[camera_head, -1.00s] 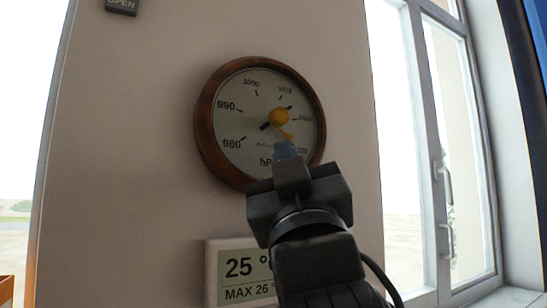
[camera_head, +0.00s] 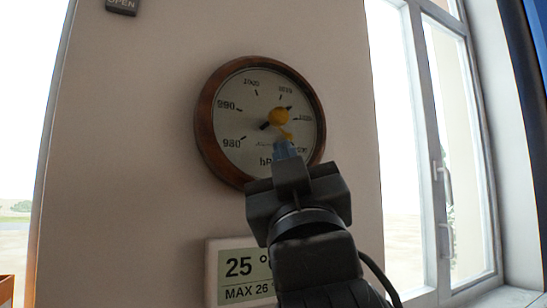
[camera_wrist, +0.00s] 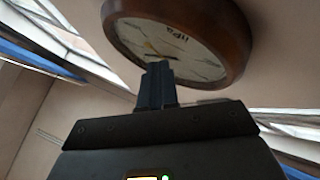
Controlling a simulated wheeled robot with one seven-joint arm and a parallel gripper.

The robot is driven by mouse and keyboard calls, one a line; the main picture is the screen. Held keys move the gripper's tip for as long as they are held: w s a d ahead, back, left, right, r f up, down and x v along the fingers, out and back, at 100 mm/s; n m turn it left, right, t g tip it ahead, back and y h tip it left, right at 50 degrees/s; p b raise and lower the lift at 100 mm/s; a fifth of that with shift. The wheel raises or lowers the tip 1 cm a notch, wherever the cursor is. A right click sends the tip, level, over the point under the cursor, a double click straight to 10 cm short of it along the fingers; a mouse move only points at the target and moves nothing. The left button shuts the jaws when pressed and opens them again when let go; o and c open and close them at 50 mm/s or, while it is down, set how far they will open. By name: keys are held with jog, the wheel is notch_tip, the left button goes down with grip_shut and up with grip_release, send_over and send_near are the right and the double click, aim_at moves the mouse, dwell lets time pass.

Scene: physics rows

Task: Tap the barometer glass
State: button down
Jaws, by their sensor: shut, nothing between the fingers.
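The barometer (camera_head: 208,140) is a round dial with a brown wooden rim on the wall, seen in the head view. Its pale glass face (camera_head: 240,120) carries numbers, a dark pointer and a yellow hand with a round hub (camera_head: 278,117). My gripper (camera_head: 285,150) is shut and empty, its bluish fingertips in front of the lower right part of the face. In the wrist view the shut fingers (camera_wrist: 158,75) point at the barometer (camera_wrist: 235,40), overlapping its near part. I cannot tell whether the tips touch the glass.
A display panel (camera_head: 240,268) reading 25 degrees is on the wall below the barometer, partly hidden by my arm. A window (camera_head: 445,170) with handles stands at the right. The wall left of the barometer is bare.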

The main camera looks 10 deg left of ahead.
jog(key=shift+w+a, duration=0.2)
jog(key=shift+w, duration=0.05)
jog(key=shift+w+a, duration=0.15)
jog(key=shift+w, duration=0.15)
dwell(0.7)
jog(key=shift+s, duration=0.1)
jog(key=shift+s+d, duration=0.4)
jog(key=shift+s, duration=0.15)
jog(key=s+d, duration=0.1)
jog(key=s, duration=0.1)
jog(key=s+d, duration=0.1)
jog(key=s, duration=0.1)
jog(key=shift+d+p, duration=0.4)
dwell(1.0)
